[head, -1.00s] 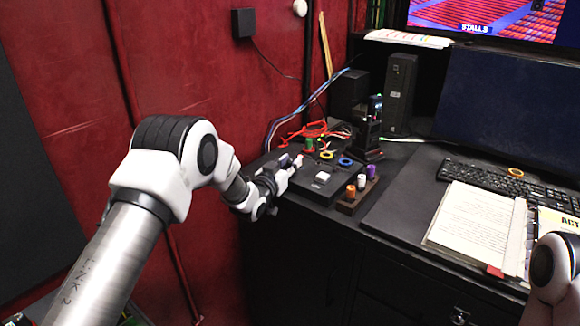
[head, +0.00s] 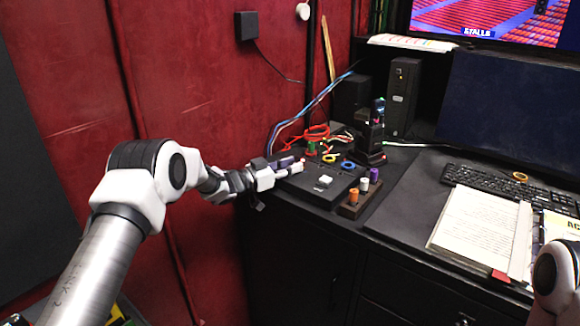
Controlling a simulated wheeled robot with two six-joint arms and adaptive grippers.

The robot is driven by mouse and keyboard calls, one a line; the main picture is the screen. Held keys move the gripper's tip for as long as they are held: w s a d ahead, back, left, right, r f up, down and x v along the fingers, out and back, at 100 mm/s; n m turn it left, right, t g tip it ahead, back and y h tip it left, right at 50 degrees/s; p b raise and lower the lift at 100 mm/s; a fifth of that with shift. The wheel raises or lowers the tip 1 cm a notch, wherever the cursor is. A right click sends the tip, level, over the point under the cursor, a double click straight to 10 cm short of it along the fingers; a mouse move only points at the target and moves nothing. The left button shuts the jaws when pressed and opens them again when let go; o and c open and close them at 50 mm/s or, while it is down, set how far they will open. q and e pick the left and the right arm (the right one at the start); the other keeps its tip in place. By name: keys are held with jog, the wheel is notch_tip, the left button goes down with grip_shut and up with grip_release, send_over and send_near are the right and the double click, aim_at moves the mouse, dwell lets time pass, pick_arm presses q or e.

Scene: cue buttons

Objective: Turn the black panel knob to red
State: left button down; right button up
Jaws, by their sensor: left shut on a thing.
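The black panel (head: 316,196) sits on the near left corner of the dark desk. It carries a white button (head: 324,181), a yellow ring (head: 330,158) and a blue ring (head: 348,166). A green piece (head: 311,149) stands at its back edge. My left gripper (head: 295,168) reaches in from the left and is shut at the panel's left side, where the knob is. The fingers hide the knob, so its pointing direction does not show. A small purple patch (head: 286,162) shows beside the fingers. Of my right arm only a white link shows at the right edge; its gripper is out of view.
A small wooden rack (head: 350,211) with orange, white and purple pegs stands right of the panel. A dark upright device (head: 369,140) and red and blue cables lie behind it. Papers (head: 478,226) and a keyboard (head: 500,183) are farther right. The red wall is close on the left.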

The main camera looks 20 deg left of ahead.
pick_arm(q)
jog(key=c, duration=0.9)
grip_release()
jog(key=shift+o, duration=0.2)
jog(key=v, duration=1.2)
jog(key=shift+d, duration=0.1)
